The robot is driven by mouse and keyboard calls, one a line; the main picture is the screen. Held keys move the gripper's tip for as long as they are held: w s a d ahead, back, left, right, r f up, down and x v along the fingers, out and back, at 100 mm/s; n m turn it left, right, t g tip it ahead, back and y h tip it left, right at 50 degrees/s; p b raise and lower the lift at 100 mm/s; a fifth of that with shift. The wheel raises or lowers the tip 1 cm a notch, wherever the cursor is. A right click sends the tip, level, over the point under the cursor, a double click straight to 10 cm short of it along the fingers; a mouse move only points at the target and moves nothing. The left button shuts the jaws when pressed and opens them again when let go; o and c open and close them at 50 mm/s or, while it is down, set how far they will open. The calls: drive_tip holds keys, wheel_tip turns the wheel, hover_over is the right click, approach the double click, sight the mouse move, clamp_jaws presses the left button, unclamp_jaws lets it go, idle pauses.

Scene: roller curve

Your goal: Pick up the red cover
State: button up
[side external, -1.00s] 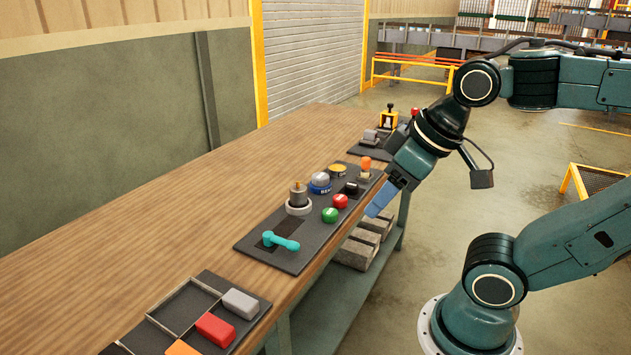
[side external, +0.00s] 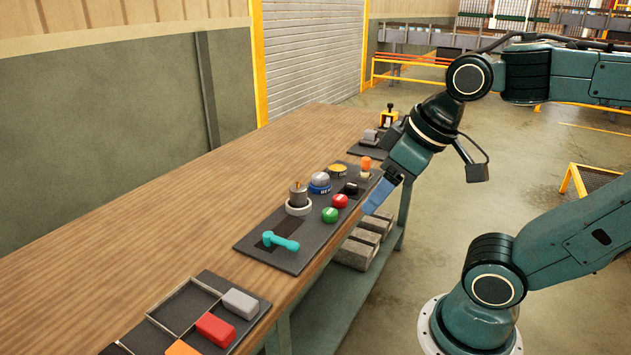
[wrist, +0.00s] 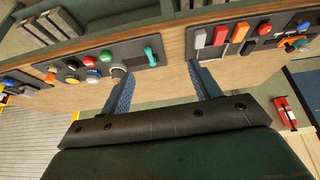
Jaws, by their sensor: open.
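A red block (side external: 215,328) lies on a dark panel near the front edge of the bench, between a light grey block (side external: 240,303) and an orange one (side external: 182,348). It also shows in the wrist view (wrist: 220,35). A smaller red part (wrist: 265,28) sits further right there. I cannot tell for sure which red thing is the cover. My gripper (side external: 378,197) is at the bench's front edge beside the button panel, well apart from the red block. In the wrist view its two fingers (wrist: 165,82) are spread with nothing between them.
The button panel (side external: 268,250) carries a teal handle (side external: 281,241), a metal knob (side external: 298,194), green and red buttons and an orange-topped lever (side external: 366,163). An empty framed tray (side external: 184,307) lies beside the blocks. The back of the bench (side external: 150,215) is clear.

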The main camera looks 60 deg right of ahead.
drive_tip(key=w+d+r+n+g, duration=0.1)
drive_tip(key=w+d+r+n, duration=0.15)
drive_tip(key=w+d, duration=0.4)
drive_tip(key=n+g, duration=0.4)
drive_tip(key=n, duration=0.6)
hover_over(340, 197)
wheel_tip(340, 197, down, 13)
drive_tip(key=shift+r, duration=0.2)
drive_tip(key=shift+s+f, duration=0.1)
drive_tip(key=shift+f, duration=4.25)
drive_tip(key=shift+f, duration=0.1)
drive_tip(key=shift+f, duration=2.45)
